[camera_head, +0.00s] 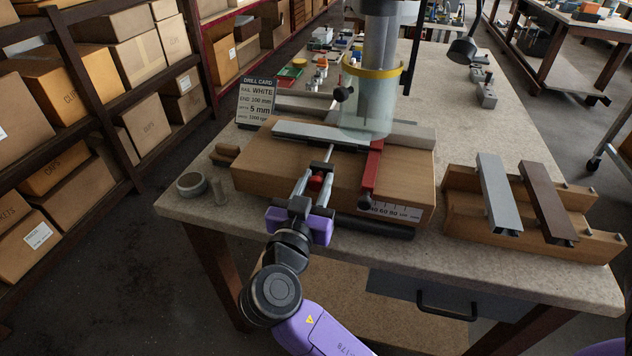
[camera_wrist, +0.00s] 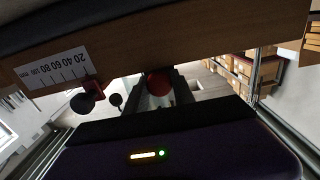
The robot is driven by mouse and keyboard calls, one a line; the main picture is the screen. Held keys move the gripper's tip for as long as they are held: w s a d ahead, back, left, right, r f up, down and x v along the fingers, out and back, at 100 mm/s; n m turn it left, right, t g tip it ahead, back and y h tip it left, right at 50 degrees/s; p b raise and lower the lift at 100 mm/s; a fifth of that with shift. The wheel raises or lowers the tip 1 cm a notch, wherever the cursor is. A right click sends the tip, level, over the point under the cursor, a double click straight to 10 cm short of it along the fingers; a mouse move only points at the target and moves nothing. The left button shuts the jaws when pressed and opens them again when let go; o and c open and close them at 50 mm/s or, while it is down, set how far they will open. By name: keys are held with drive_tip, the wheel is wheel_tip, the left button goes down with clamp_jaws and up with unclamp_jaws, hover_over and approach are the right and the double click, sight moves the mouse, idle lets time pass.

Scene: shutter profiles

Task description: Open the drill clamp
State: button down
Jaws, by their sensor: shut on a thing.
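The drill clamp has a red knob (camera_head: 316,182) on a thin metal rod (camera_head: 328,153) at the front of the wooden drill base (camera_head: 270,165). My gripper (camera_head: 317,183) is shut on the red knob, reaching in from the front edge of the bench. In the wrist view the red knob (camera_wrist: 159,82) sits between the two dark fingers of my gripper (camera_wrist: 160,88). The drill (camera_head: 378,45) stands above the base inside a clear guard (camera_head: 366,105) with a yellow ring.
A red stop (camera_head: 371,170) with a dark knob stands right of my gripper, by a printed scale (camera_head: 396,212). A drill card (camera_head: 257,103) stands behind left. A wooden rack at right holds a grey rail (camera_head: 498,190) and a brown rail (camera_head: 547,200). A round tin (camera_head: 191,184) stands left.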

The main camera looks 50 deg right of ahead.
drive_tip(key=shift+a, duration=0.1)
drive_tip(key=b+v, duration=0.2)
drive_tip(key=v, duration=0.5)
drive_tip(key=shift+s+a+b, duration=0.15)
drive_tip(key=shift+a+b, duration=0.2)
drive_tip(key=c, duration=1.1)
unclamp_jaws()
drive_tip(key=shift+a, duration=0.1)
drive_tip(key=shift+b+v, duration=0.5)
drive_tip(key=shift+v, duration=3.4)
